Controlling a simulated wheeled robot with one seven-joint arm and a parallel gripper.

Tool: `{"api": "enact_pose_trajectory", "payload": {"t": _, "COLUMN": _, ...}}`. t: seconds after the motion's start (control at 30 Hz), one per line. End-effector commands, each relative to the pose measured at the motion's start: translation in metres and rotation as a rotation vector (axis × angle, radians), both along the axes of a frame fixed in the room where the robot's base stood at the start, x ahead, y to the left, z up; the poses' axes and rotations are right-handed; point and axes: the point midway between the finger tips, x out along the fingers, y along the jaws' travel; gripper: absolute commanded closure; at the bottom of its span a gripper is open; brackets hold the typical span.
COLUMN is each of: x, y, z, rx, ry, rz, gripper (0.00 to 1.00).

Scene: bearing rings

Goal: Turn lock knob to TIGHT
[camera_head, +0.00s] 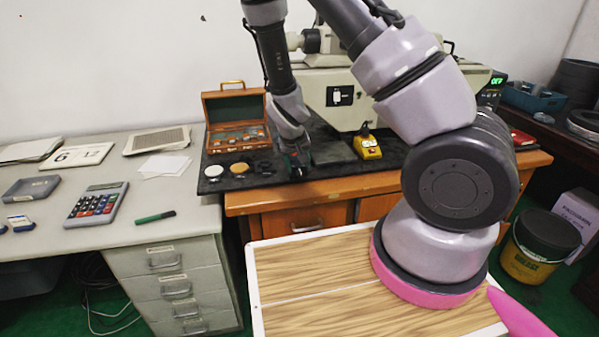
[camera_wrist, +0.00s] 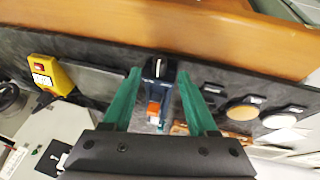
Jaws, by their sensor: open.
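In the wrist view a dark block with a black knob (camera_wrist: 158,69) bearing a white line sits between my fingertips; it looks like the lock knob. An orange part (camera_wrist: 153,108) shows further along the same block. My gripper (camera_wrist: 159,74) is open, with one green finger on each side of the block and a visible gap to each. No contact is visible, and any TIGHT label is too small to read. In the head view my gripper (camera_head: 298,170) points down over the dark mat, and it hides the knob there.
The dark mat (camera_head: 335,165) lies on a wooden desk (camera_head: 480,165). A yellow box (camera_head: 367,146) stands to the right of my gripper, a wooden case (camera_head: 237,115) and round discs (camera_head: 239,168) to the left. A large pale machine (camera_head: 335,95) stands behind.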

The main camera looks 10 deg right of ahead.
Motion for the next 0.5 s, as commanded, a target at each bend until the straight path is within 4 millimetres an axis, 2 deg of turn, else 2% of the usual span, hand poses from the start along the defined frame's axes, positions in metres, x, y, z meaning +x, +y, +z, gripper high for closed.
{"api": "enact_pose_trajectory", "payload": {"t": 0.03, "x": 0.004, "y": -0.003, "z": -0.010, "rx": -0.002, "ry": 0.002, "rz": -0.004, "gripper": 0.41}}
{"api": "enact_pose_trajectory", "payload": {"t": 0.2, "x": 0.013, "y": -0.007, "z": -0.031, "rx": -0.001, "ry": 0.001, "rz": -0.001, "gripper": 0.41}}
{"api": "enact_pose_trajectory", "payload": {"t": 0.5, "x": 0.018, "y": -0.009, "z": -0.042, "rx": 0.001, "ry": 0.000, "rz": -0.001, "gripper": 0.41}}
